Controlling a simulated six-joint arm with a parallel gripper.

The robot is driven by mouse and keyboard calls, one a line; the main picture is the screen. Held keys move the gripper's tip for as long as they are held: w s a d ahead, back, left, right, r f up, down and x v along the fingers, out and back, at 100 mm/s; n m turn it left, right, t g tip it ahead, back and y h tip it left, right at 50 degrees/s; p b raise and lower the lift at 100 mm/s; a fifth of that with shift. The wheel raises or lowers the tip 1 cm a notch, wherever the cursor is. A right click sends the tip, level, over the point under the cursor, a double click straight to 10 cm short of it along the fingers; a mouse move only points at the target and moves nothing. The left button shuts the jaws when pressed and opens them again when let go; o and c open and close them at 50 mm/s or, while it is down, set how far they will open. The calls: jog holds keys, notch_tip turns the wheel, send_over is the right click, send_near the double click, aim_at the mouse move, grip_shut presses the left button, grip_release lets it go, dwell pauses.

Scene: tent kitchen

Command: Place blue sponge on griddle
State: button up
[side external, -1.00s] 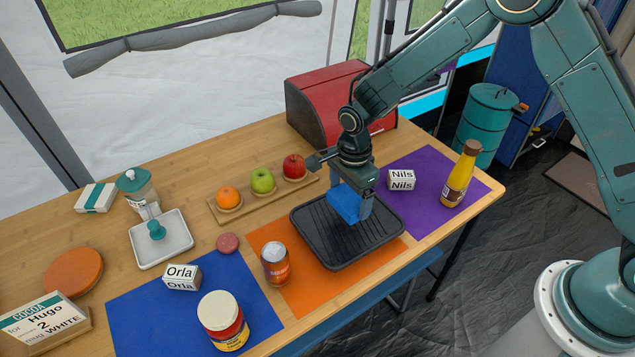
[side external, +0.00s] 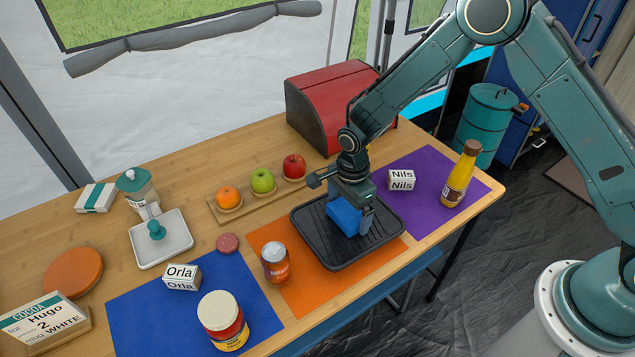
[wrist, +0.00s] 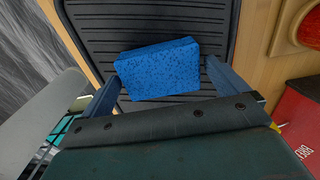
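The blue sponge (side external: 345,216) is between the fingers of my gripper (side external: 351,207), low over the middle of the black ridged griddle (side external: 383,238). It looks at or very near the griddle's surface; I cannot tell if its underside touches. In the wrist view the sponge (wrist: 158,70) sits between the two fingertips of my gripper (wrist: 162,74), with the griddle (wrist: 150,20) behind it.
The griddle lies on an orange mat (side external: 301,299). A red bread box (side external: 325,105) stands behind.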

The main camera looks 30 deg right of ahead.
jog(key=shift+r, duration=0.1)
notch_tip(320, 180, up, 12)
dwell(1.0)
jog(key=shift+r, duration=0.15)
dwell(0.3)
notch_tip(320, 180, up, 10)
jog(key=n+t, duration=0.1)
jog(key=n, duration=0.3)
send_over(348, 211)
jog(key=s+d, duration=0.4)
jog(key=s+d+r+n+t, duration=0.2)
jog(key=s+d+r+n, duration=0.25)
jog(key=s+r, duration=0.25)
jog(key=s+d+r+n+t, duration=0.1)
jog(key=s+n, duration=0.3)
jog(key=s, duration=0.4)
jog(key=s+d+r+n+t, duration=0.1)
jog(key=s+d+r+n, duration=0.2)
jog(key=s+n, duration=0.2)
jog(key=s, duration=0.3)
jog(key=shift+d+t, duration=0.25)
jog(key=shift+t, duration=0.05)
